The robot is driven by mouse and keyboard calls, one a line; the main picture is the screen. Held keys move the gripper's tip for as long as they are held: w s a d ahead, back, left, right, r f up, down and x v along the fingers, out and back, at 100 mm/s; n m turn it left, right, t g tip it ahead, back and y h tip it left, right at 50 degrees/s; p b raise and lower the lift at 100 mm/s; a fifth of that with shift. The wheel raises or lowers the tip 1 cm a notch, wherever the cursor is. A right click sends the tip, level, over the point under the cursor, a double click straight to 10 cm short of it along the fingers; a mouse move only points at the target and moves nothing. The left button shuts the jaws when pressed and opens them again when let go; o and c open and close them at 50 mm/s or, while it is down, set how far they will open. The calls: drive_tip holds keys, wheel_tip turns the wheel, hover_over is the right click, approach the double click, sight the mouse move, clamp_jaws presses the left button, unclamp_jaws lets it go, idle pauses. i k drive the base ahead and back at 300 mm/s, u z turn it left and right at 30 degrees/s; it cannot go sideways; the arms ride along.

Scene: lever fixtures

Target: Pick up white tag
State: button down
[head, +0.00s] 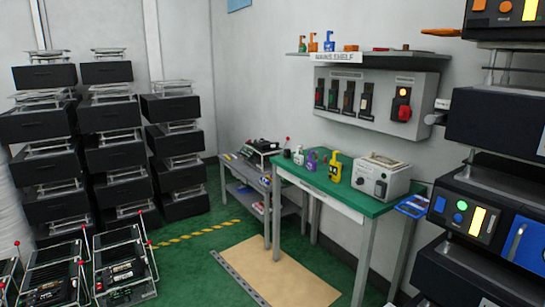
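A small white tag-like piece (299,156) stands on the green-topped table (345,193), near its far left end. It is in a row with a dark piece (287,153), a purple piece (311,161) and a yellow piece (334,169). It is small in the head view, so its exact shape is hard to tell. My gripper is not in view.
A grey box with knobs (380,178) stands at the table's right. A wall panel with switches (370,97) and a shelf (350,54) are above. Black stacked units (115,150) stand left, and racks (490,200) right. Green floor between is partly clear.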

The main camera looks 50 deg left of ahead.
sight(298, 158)
drive_tip(key=u, duration=0.1)
drive_tip(key=k, duration=0.2)
drive_tip(key=u, duration=1.65)
drive_tip(key=k, duration=0.9)
drive_tip(key=z, duration=0.15)
drive_tip(key=i, duration=0.7)
